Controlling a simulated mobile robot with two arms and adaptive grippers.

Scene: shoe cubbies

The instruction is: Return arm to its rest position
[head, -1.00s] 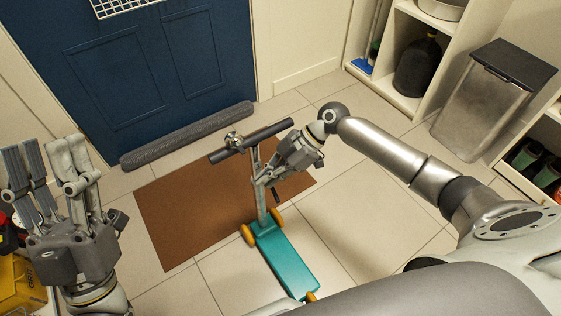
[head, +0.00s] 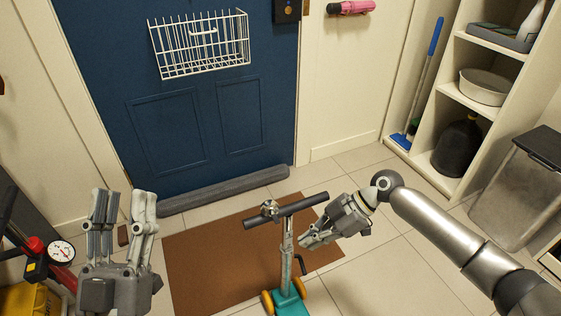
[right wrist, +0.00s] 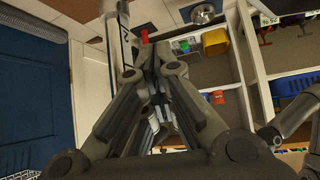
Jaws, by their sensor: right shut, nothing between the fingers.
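My right arm reaches in from the right in the head view. Its gripper (head: 304,241) is shut and empty, with its fingertips just right of the scooter's upright stem in the picture. I cannot tell whether they touch it. In the right wrist view the same fingers (right wrist: 150,55) come together with nothing between them. My left gripper (head: 123,205) points upward at the lower left, its fingers apart and empty. The scooter (head: 287,260) stands upright with a dark handlebar, a bell and orange wheels; its teal deck is cut off by the bottom edge.
A brown mat (head: 205,265) lies under and behind the scooter, before a blue door (head: 190,110) with a wire basket (head: 200,45) and grey draft roll (head: 225,190). A cream shelf (head: 450,120) and lidded bin (head: 515,195) stand right. Floor tiles (head: 390,270) are clear below my right arm.

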